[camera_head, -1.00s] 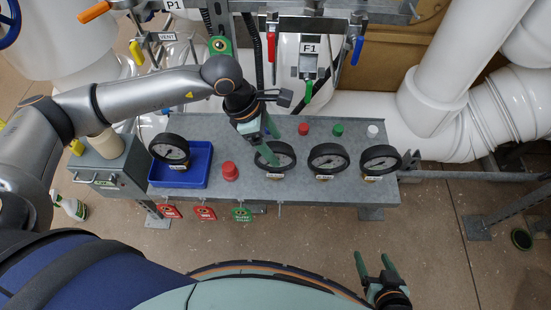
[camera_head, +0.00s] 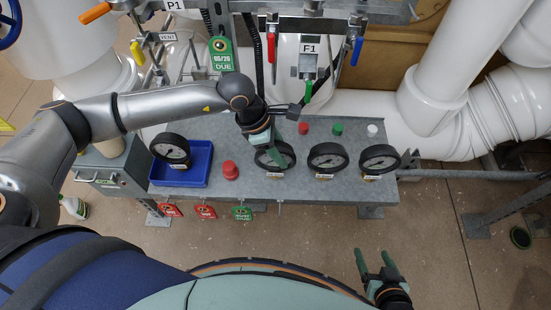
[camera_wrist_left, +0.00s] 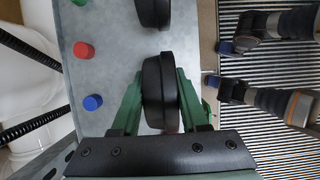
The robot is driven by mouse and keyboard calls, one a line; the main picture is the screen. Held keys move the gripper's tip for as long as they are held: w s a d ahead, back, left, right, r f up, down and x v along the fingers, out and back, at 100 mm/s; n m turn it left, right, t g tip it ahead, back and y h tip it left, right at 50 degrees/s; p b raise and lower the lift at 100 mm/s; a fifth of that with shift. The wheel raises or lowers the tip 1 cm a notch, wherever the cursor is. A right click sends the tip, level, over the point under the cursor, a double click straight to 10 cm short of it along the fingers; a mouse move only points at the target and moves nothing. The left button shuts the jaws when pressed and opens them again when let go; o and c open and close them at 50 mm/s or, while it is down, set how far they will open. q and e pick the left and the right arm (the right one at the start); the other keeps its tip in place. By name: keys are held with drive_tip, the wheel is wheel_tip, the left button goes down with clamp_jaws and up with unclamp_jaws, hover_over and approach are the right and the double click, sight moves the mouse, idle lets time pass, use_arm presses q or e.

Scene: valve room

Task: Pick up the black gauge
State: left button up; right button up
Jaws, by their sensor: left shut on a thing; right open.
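A round black gauge (camera_head: 265,157) with a white dial stands on the grey metal bench, third from the right edge's end. My left gripper (camera_head: 275,156) comes down from behind it and partly covers its dial. In the left wrist view the gauge (camera_wrist_left: 160,92) shows edge-on as a black disc, with the green fingers of my left gripper (camera_wrist_left: 160,80) shut on its two sides. The gauge still appears at bench level; its contact with the bench is hidden. My right gripper (camera_head: 375,258) is open and empty, in front of the bench at the lower right.
Two similar gauges (camera_head: 328,158) (camera_head: 380,160) stand to the right on the bench (camera_head: 300,193). Another gauge (camera_head: 171,148) is in a blue tray (camera_head: 195,182) at the left. A red cap (camera_head: 230,170) stands between. Tags hang from the front edge. White pipes stand behind.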

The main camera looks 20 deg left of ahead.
sight(282, 145)
use_arm(q)
clamp_jaws()
drive_tip(key=shift+r, duration=0.1)
drive_tip(key=shift+w+r, duration=0.1)
drive_tip(key=shift+r, duration=0.35)
wheel_tip(282, 145, up, 2)
drive_tip(key=shift+r, duration=0.2)
drive_tip(key=s+r, duration=0.9)
drive_tip(key=s, duration=0.5)
drive_tip(key=shift+a+r, duration=0.3)
drive_tip(key=shift+a, duration=0.1)
